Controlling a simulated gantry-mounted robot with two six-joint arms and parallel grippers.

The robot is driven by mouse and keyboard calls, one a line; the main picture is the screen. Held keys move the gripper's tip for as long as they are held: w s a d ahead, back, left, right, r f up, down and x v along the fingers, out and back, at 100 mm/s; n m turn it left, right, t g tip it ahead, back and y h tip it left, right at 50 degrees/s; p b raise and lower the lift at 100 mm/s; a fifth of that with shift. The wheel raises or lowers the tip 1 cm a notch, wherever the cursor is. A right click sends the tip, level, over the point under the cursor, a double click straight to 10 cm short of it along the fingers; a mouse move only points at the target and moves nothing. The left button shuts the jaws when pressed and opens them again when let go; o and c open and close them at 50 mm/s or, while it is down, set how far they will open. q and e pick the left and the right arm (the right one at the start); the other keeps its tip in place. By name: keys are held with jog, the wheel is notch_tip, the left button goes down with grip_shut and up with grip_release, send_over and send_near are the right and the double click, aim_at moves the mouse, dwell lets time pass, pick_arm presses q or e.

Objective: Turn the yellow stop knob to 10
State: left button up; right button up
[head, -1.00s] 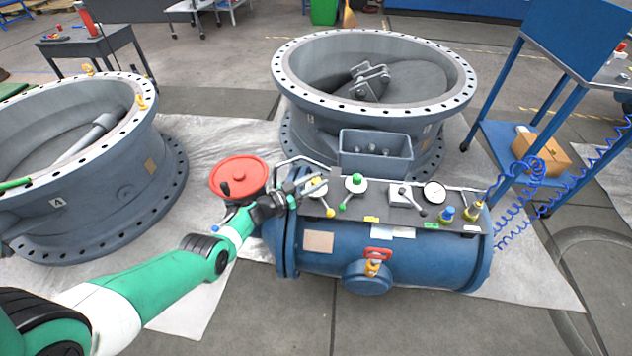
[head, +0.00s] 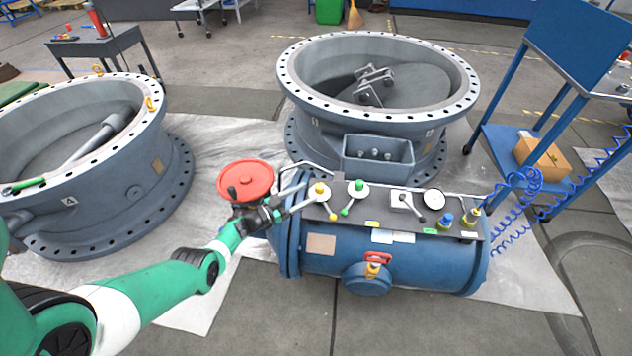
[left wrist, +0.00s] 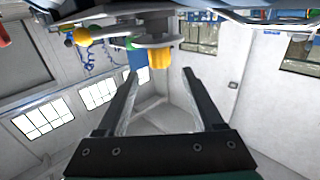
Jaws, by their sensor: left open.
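The yellow stop knob (head: 319,189) stands at the left end of the blue tank's top panel in the head view. A lever with a yellow ball (head: 332,215) extends from its base toward the front right. My left gripper (head: 308,194) is open and empty, just left of the knob, its fingers pointing at it. In the left wrist view, the yellow knob (left wrist: 160,58) lies between and just beyond the two spread fingertips (left wrist: 160,76). I see no contact. The scale marks are too small to read. My right gripper is not in view.
A green knob (head: 358,187) with its lever is close on the right. A red handwheel (head: 245,180) stands left, close to my left gripper. A grey box (head: 378,158) and a bent metal rail lie behind the knobs. The blue tank (head: 400,258) is below the panel.

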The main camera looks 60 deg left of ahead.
pick_arm(q)
jog(key=s, duration=0.1)
jog(key=s+p, duration=0.1)
jog(key=s, duration=0.3)
jog(key=shift+s+d, duration=0.1)
jog(key=shift+d, duration=0.3)
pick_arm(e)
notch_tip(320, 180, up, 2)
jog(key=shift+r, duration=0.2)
